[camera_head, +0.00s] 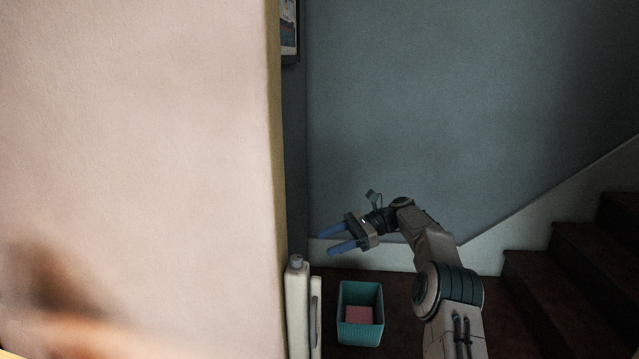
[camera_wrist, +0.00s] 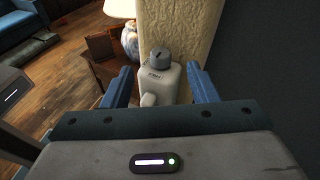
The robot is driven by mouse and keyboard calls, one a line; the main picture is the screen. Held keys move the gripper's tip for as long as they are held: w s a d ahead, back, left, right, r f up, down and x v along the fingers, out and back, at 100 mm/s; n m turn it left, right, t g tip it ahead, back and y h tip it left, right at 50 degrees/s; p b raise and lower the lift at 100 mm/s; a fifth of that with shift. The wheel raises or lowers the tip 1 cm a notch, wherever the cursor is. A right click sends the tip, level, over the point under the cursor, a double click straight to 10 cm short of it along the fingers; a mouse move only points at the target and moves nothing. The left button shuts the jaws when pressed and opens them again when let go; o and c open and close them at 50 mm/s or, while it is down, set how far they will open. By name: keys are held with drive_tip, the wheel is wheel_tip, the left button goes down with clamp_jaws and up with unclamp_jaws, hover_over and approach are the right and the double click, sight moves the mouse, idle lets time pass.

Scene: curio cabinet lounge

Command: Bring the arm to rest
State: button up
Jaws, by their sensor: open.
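My gripper (camera_head: 338,239) is raised in the head view, pointing left, with its two blue fingers apart and nothing between them. It also shows in the wrist view (camera_wrist: 163,88), where the blue fingers stand wide at left and right. My arm reaches up from the lower right and bends left to the gripper. A pale grey-white object with a grey knob (camera_wrist: 160,72) appears beyond and between the fingers in the wrist view; I cannot tell its distance exactly.
A teal bin (camera_head: 360,315) with a pink item inside stands on the dark floor below my gripper. A pale wall (camera_head: 140,150) ends close on the left. Stairs (camera_head: 570,290) rise at right. The wrist view shows a lamp (camera_wrist: 130,38), a wooden table (camera_wrist: 108,68) and a blue sofa (camera_wrist: 20,25).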

drive_tip(key=s+r+n+t+h+b, duration=0.35)
drive_tip(key=s+n+h, duration=0.4)
drive_tip(key=s, duration=1.05)
drive_tip(key=s+d+f+n+t+h, duration=0.1)
drive_tip(key=s+d+f+n+h, duration=0.1)
drive_tip(key=s, duration=0.6)
drive_tip(key=s+d+f+n+t+h+b, duration=0.1)
drive_tip(key=s+d+f+n+t+h, duration=0.1)
drive_tip(key=s+d, duration=0.3)
drive_tip(key=s+d+f+n+t+h, duration=0.1)
drive_tip(key=s+d+f+n+h, duration=0.1)
drive_tip(key=s, duration=0.8)
wheel_tip(320, 180, down, 3)
drive_tip(key=shift+s+d+r+h+b, duration=0.2)
drive_tip(key=shift+s+d+h+b, duration=0.2)
drive_tip(key=shift+d+h, duration=0.2)
drive_tip(key=shift+t, duration=0.25)
